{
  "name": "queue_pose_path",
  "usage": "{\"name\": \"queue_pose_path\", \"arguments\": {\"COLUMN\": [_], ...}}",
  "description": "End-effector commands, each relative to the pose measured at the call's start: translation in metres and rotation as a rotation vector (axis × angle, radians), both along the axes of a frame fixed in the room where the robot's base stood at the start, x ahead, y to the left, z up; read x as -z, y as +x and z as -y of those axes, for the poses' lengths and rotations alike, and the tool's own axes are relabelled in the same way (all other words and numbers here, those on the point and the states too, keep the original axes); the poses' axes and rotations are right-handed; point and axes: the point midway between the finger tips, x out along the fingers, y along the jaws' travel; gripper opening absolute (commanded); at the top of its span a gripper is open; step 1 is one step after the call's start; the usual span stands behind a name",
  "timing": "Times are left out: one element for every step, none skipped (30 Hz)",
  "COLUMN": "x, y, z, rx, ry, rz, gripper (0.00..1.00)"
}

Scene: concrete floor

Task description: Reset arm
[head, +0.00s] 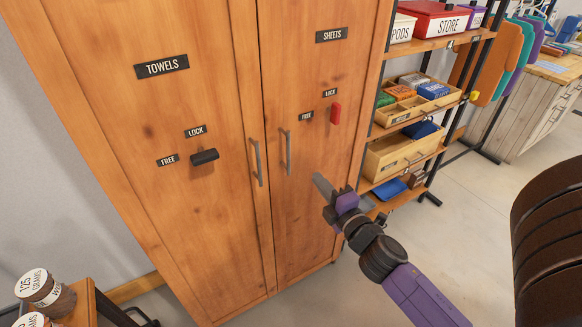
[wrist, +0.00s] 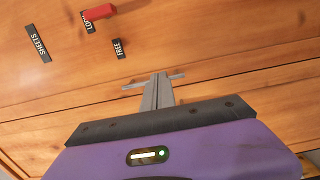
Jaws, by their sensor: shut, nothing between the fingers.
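My purple arm reaches in from the lower right of the head view, and my gripper (head: 320,181) is in front of the right cabinet door, marked SHEETS (head: 331,34). The wrist view shows my gripper (wrist: 160,78) with its grey fingers together and nothing between them. The fingertips appear near the metal door handle (wrist: 133,85) in that view; contact cannot be told. In the head view the right door's handle (head: 289,153) is left of my gripper. The red latch (head: 335,113) on this door stands upright by LOCK. Both doors look shut.
The left door, marked TOWELS (head: 161,66), has a black latch (head: 204,157) lying roughly level. An open shelf (head: 420,98) with boxes and trays stands right of the cabinet. Jars (head: 45,290) sit on a small stand at lower left. Floor (head: 490,200) is clear at right.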

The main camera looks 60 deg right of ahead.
Motion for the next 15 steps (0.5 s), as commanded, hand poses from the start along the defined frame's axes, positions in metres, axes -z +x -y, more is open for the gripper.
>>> {"name": "queue_pose_path", "arguments": {"x": [0.0,0.0,0.0,0.0,0.0,0.0,0.0,0.0,-0.001,-0.001,-0.002,-0.008,-0.013,-0.016,-0.017], "y": [-0.001,-0.002,-0.002,-0.002,-0.002,-0.002,-0.002,-0.002,-0.001,-0.001,0.0,0.004,0.008,0.012,0.014], "z": [0.0,0.001,0.001,0.001,0.001,0.001,0.001,0.001,0.0,0.0,-0.002,-0.006,-0.013,-0.022,-0.037], "rx": [0.0,0.0,0.0,0.0,0.0,0.0,0.0,0.0,-0.002,-0.005,-0.013,-0.031,-0.051,-0.077,-0.115], "ry": [0.0,0.0,0.0,0.0,0.0,0.0,0.0,0.003,0.009,0.02,0.039,0.076,0.109,0.148,0.207], "rz": [0.0,0.0,0.0,0.0,0.0,0.0,0.0,0.003,0.009,0.02,0.039,0.084,0.121,0.156,0.193], "gripper": [0.0,0.0,0.0,0.0,0.0,0.0,0.0,0.0,0.0,0.0,0.0,0.0,0.0,0.0,0.0]}}
